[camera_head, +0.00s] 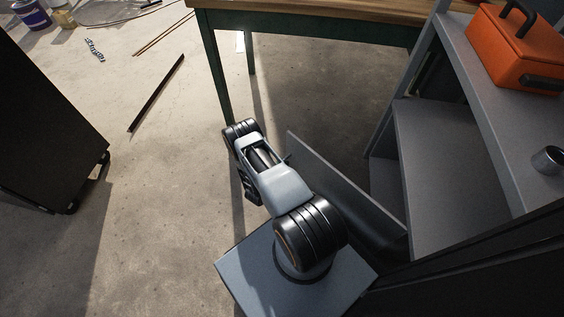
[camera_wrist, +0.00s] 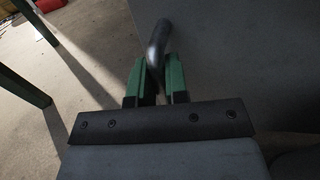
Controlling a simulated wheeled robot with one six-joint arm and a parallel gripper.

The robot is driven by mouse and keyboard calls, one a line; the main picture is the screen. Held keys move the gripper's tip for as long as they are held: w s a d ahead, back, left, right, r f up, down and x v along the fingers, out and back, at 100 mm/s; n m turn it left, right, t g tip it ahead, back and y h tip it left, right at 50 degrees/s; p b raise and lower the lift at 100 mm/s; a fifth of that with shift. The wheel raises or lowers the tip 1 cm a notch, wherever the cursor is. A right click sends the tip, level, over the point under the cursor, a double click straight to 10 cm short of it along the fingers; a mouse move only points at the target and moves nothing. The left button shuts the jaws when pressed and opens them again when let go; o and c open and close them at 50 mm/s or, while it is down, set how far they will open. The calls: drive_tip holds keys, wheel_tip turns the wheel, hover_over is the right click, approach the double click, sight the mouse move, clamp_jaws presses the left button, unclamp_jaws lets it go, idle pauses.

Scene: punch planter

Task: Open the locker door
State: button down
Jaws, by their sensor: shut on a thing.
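The locker door (camera_head: 350,195) is a flat grey panel standing swung out from the grey locker (camera_head: 440,175), whose shelves show at the right in the head view. In the wrist view the door (camera_wrist: 245,60) fills the right side. Its dark curved bar handle (camera_wrist: 158,38) stands out from the panel. My gripper (camera_wrist: 160,75) has green fingers closed around the handle, one on each side. In the head view my arm hides most of the gripper and the handle.
A green-legged workbench (camera_head: 300,20) stands behind the door. An orange toolbox (camera_head: 515,50) and a metal cup (camera_head: 548,160) sit on the upper shelf. A black cabinet (camera_head: 45,130) stands at the left. The concrete floor (camera_head: 165,190) between is mostly clear, with a dark bar (camera_head: 156,92) lying on it.

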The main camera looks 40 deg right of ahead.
idle(0.3)
drive_tip(key=c, duration=1.1)
unclamp_jaws()
drive_tip(key=shift+c, duration=0.2)
drive_tip(key=shift+a, duration=0.2)
drive_tip(key=p+v, duration=0.2)
drive_tip(key=v, duration=1.1)
drive_tip(key=shift+s+a+p, duration=0.2)
drive_tip(key=shift+a+p, duration=0.05)
drive_tip(key=shift+p, duration=0.05)
